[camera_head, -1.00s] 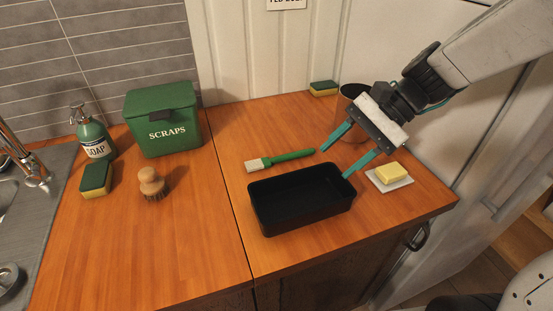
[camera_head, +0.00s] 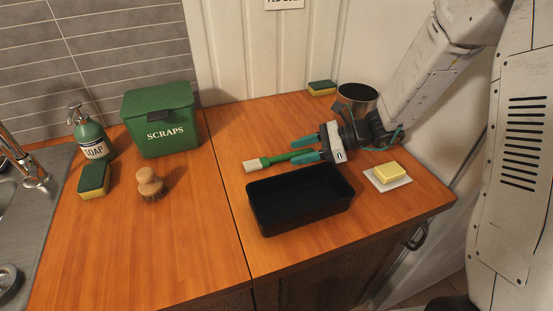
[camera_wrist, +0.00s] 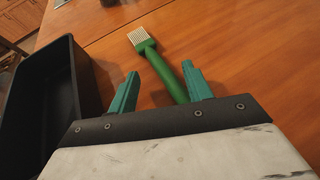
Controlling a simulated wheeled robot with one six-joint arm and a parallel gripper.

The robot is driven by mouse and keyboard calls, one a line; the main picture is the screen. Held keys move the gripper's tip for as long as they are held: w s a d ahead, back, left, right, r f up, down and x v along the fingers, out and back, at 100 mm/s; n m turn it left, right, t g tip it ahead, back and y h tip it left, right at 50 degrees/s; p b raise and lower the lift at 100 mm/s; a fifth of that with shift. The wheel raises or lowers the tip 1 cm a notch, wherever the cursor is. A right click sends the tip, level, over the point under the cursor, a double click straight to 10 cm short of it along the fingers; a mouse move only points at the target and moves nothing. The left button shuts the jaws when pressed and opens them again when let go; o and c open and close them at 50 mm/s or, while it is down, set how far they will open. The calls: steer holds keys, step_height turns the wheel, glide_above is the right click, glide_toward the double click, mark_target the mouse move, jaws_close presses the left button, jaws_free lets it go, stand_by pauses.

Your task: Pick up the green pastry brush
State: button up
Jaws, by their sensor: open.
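The green pastry brush (camera_head: 276,160) lies on the wooden counter behind the black tray, its pale bristles pointing left. In the wrist view the brush (camera_wrist: 168,72) has its bristle end far from me, and its handle runs back between my fingers. My gripper (camera_head: 302,148) is low over the handle end, with its teal fingers spread. In the wrist view my gripper (camera_wrist: 161,85) is open, one finger on each side of the handle, the right one closer to it. The tail of the handle is hidden by my gripper. I cannot tell whether a finger touches it.
The empty black tray (camera_head: 262,228) stands just in front of the brush. A butter block (camera_head: 389,172) on a white dish is at right, and a metal pot (camera_head: 360,96) stands behind my gripper.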

mark_target(282, 155)
steer(key=x, duration=0.3)
steer(key=shift+a, duration=0.25)
steer(key=shift+c, duration=0.3)
jaws_close()
steer(key=shift+r, duration=0.15)
